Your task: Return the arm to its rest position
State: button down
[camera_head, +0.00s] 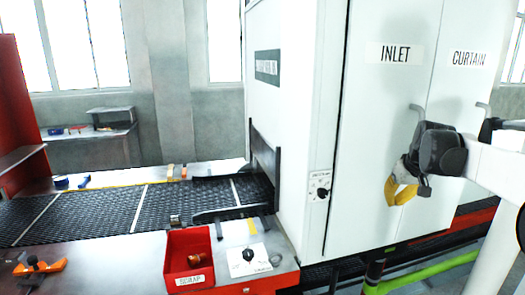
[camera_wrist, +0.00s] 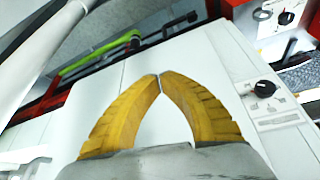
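My gripper (camera_head: 401,196) is at the right of the head view, in front of the white cabinet doors (camera_head: 385,120) labelled INLET and CURTAIN. Its yellow fingers point down and to the left. In the wrist view the gripper (camera_wrist: 160,76) has its two yellow fingertips together, with nothing visible between them. My arm's pale links run in from the right edge of the head view.
A small knob panel (camera_head: 319,187) is on the cabinet's side and shows in the wrist view (camera_wrist: 264,90). A mesh belt (camera_head: 100,211) enters the cabinet. A red SCRAP bin (camera_head: 189,280) and an orange tool (camera_head: 40,267) are on the front table.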

jog(key=s+a+f+b, duration=0.3)
jog(key=s+a+b, duration=0.1)
jog(key=s+a, duration=1.05)
jog(key=s+a+f+t+b, duration=0.1)
jog(key=s+a+f, duration=0.1)
jog(key=s+f, duration=0.4)
jog(key=s+a+f+t+b, duration=0.1)
jog(key=s+a+f+b, duration=0.1)
jog(key=s+f, duration=0.4)
jog(key=s+a, duration=0.1)
jog(key=s, duration=0.4)
jog(key=shift+a+f, duration=0.25)
jog(key=shift+f, duration=0.05)
